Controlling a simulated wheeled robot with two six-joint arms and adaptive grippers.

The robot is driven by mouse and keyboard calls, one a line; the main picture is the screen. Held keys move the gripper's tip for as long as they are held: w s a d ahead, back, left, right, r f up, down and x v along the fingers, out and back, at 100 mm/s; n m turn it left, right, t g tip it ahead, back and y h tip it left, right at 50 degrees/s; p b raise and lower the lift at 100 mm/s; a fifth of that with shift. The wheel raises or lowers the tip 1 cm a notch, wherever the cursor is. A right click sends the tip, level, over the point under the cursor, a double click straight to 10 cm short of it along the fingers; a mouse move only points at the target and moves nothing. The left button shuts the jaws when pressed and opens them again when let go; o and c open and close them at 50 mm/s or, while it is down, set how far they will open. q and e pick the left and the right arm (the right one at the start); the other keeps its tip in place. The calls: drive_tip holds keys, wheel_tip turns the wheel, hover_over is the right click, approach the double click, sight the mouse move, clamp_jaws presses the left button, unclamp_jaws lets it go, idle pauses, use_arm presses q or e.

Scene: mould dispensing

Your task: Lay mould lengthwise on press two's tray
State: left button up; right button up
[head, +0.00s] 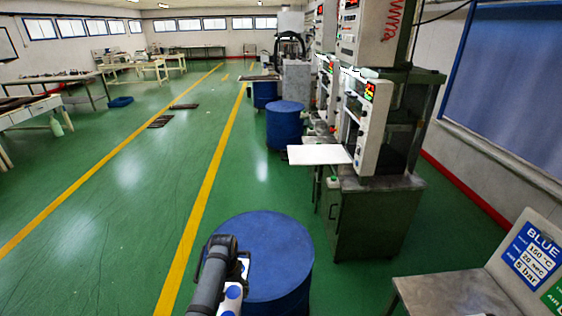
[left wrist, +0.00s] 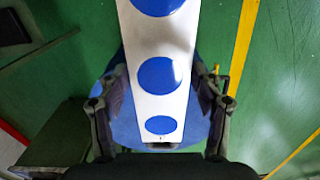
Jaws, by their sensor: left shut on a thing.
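The mould (left wrist: 162,101) is a long white strip with blue round spots. My left gripper (left wrist: 158,88) is shut on it, one finger along each long side. In the head view a white and blue piece of the mould (head: 232,298) shows beside my left gripper (head: 242,268), above a blue drum. The rest of the mould is hidden or out of frame there. A flat white tray (head: 318,154) sticks out to the left from the nearer press (head: 364,115); it looks bare. I cannot tell from a label whether this is press two. My right gripper is not in view.
A blue drum (head: 285,262) stands below the gripper, and another blue drum (head: 284,125) stands farther off by the presses. A metal table (head: 455,294) with a sign is at bottom right. The green floor left of the drums is mostly clear.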

use_arm(q)
drive_tip(key=s+a+f+b, duration=0.2)
drive_tip(key=s+f+b, duration=0.8)
drive_tip(key=f+b, duration=0.2)
drive_tip(key=shift+s+a+f+b, duration=0.25)
drive_tip(key=shift+s+b, duration=0.05)
drive_tip(key=shift+b, duration=0.15)
